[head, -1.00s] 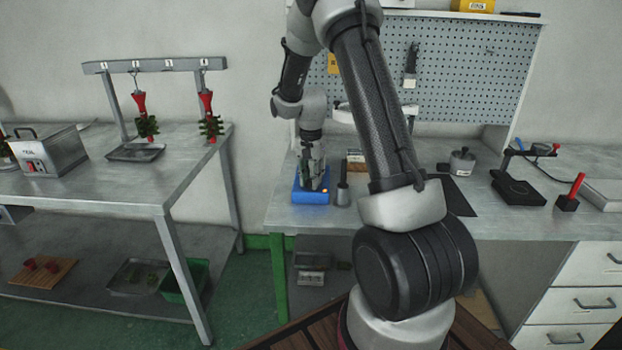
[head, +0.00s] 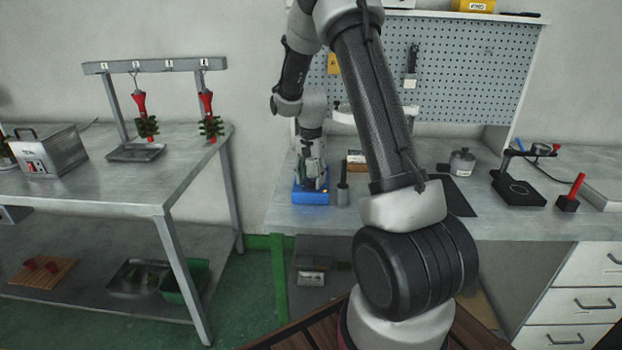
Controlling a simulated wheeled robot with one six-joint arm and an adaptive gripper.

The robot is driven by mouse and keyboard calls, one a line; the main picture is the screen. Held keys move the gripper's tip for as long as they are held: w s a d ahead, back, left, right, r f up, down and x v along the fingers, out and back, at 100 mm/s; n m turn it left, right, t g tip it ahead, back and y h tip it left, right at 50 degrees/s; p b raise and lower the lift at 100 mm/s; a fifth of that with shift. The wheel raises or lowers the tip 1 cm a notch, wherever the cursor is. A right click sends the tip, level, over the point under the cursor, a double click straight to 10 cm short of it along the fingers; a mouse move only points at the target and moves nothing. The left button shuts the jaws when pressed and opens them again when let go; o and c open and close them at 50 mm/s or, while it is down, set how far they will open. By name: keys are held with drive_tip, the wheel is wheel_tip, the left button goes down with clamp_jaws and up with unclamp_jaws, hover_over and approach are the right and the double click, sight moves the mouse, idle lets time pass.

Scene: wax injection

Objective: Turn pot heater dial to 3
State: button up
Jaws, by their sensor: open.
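A blue box-shaped unit (head: 311,197) stands on the right workbench near its left front edge. It looks like the pot heater, with a small orange spot on its front right. My gripper (head: 312,180) is open and points down right at this unit. Its fingers overlap the unit's top in the head view. I cannot tell whether they touch it. The dial and any numbers on it are hidden or too small to read.
A dark-handled tool in a grey holder (head: 343,195) stands close to the right of the blue unit. A small lidded metal pot (head: 462,162) stands farther right, by a dark mat (head: 457,197). A left table (head: 130,185) carries a hanging rack (head: 155,65). A pegboard (head: 470,75) stands behind the workbench.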

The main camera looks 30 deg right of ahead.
sight(311, 180)
wheel_tip(311, 180, up, 11)
drive_tip(key=shift+r, duration=0.2)
idle(0.6)
drive_tip(key=s+a+r+n+t, duration=0.1)
drive_tip(key=s+a+r+n, duration=0.1)
drive_tip(key=s, duration=0.8)
drive_tip(key=s+a+r+n+t, duration=0.2)
drive_tip(key=s+r+n, duration=0.3)
drive_tip(key=s, duration=0.5)
drive_tip(key=s+a+r+n+t, duration=0.1)
drive_tip(key=s+a+r+n, duration=0.2)
drive_tip(key=s, duration=0.7)
drive_tip(key=shift+s+r+n, duration=0.4)
drive_tip(key=shift+r+n, duration=0.3)
drive_tip(key=shift+r, duration=0.45)
